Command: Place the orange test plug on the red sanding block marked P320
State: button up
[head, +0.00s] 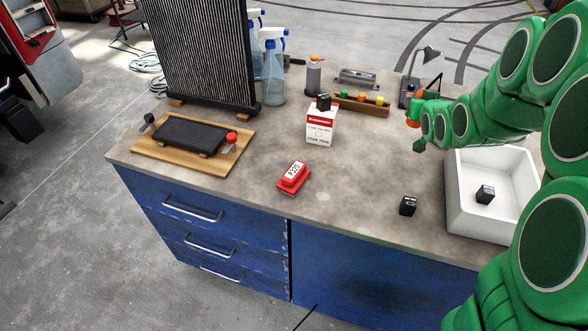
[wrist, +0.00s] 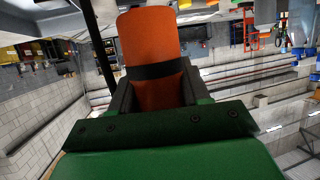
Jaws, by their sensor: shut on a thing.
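The orange test plug (wrist: 148,38) is held between the dark fingers of my gripper (wrist: 150,92) in the wrist view. In the head view a bit of its orange (head: 413,123) shows at my gripper (head: 416,122), above the right part of the bench and left of the white tray. The red sanding block (head: 293,177) lies near the middle of the bench, with a white label whose small print looks like P320. Its top is bare. My gripper is well to the right of it and apart from it.
A red-and-white box (head: 322,127) with a black block on top stands behind the sanding block. A small black block (head: 408,205) is at front right. A white tray (head: 476,221) holds another. A wooden rack (head: 350,104) with colored pieces is behind. A wooden board (head: 168,165) lies left.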

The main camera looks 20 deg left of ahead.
jog(key=s+a+r+n+g+y, duration=0.2)
jog(key=s+a+r+n+y, duration=0.2)
jog(key=a+r, duration=0.35)
jog(key=s+a+r+n+g+y, duration=0.3)
jog(key=a+r, duration=0.4)
jog(key=r, duration=0.1)
jog(key=s+a+f+n+g+y, duration=0.1)
jog(key=s+a+f+n+g, duration=0.2)
jog(key=s, duration=0.6)
jog(key=s+a+f+n+g+y, duration=0.1)
jog(key=s+f+n+g, duration=0.25)
jog(key=s, duration=0.65)
jog(key=s+a+f+n+g+y, duration=0.15)
jog(key=s+n+g, duration=0.25)
jog(key=s, duration=0.5)
send_over(294, 176)
jog(key=s, duration=0.2)
notch_tip(294, 176, down, 4)
jog(key=f, duration=0.1)
jog(key=shift+w+a+f, duration=0.4)
jog(key=shift+w+f, duration=0.2)
jog(key=shift+f, duration=0.8)
jog(key=shift+w+a+f, duration=0.45)
jog(key=shift+w+f, duration=0.2)
jog(key=shift+f, duration=0.8)
jog(key=shift+w+a+f, duration=0.4)
jog(key=shift+w+f, duration=0.2)
jog(key=shift+f, duration=0.8)
jog(key=shift+f, duration=0.1)
